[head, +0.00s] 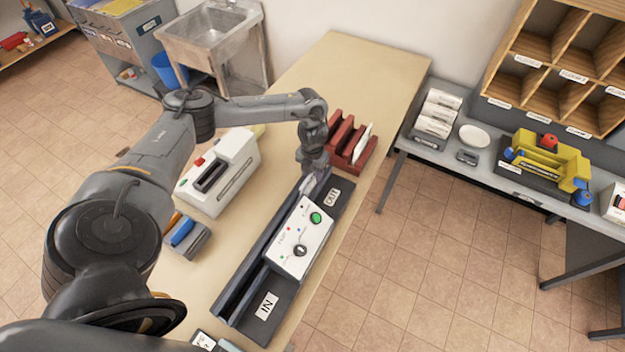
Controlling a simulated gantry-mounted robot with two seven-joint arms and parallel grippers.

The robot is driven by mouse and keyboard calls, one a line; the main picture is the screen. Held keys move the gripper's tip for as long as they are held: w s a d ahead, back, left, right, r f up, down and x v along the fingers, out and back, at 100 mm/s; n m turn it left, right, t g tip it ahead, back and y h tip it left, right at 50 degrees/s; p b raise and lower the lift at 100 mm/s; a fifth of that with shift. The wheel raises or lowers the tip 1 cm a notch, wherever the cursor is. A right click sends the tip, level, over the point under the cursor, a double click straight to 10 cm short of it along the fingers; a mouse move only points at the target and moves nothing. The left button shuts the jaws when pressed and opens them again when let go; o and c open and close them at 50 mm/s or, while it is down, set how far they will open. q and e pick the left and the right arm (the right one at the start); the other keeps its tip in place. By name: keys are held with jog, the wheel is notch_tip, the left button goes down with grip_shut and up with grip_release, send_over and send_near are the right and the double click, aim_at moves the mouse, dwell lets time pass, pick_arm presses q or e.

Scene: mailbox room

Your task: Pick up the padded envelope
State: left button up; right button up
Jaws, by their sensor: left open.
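I cannot pick out the padded envelope with certainty. A flat white envelope-like piece (361,146) stands tilted in the right slot of the red rack (338,140). A pale yellow item (259,131) shows only in part behind the white machine; I cannot tell what it is. My left arm reaches over the table, and its open left gripper (313,184) points down at the OUT end of the black-railed machine (300,235). A small pale shape lies at its fingertips, too small to name. The red rack is just beyond the gripper. My right gripper is not in view.
The white machine (220,172) and a small holder with blue and orange items (187,236) stand left of the rail on the table (345,65). The table's far end is clear. A grey side bench (478,165) stands right, below wooden pigeonholes (560,60).

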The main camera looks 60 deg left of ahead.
pick_arm(q)
jog(key=shift+f, duration=0.1)
grip_shut()
dwell(0.4)
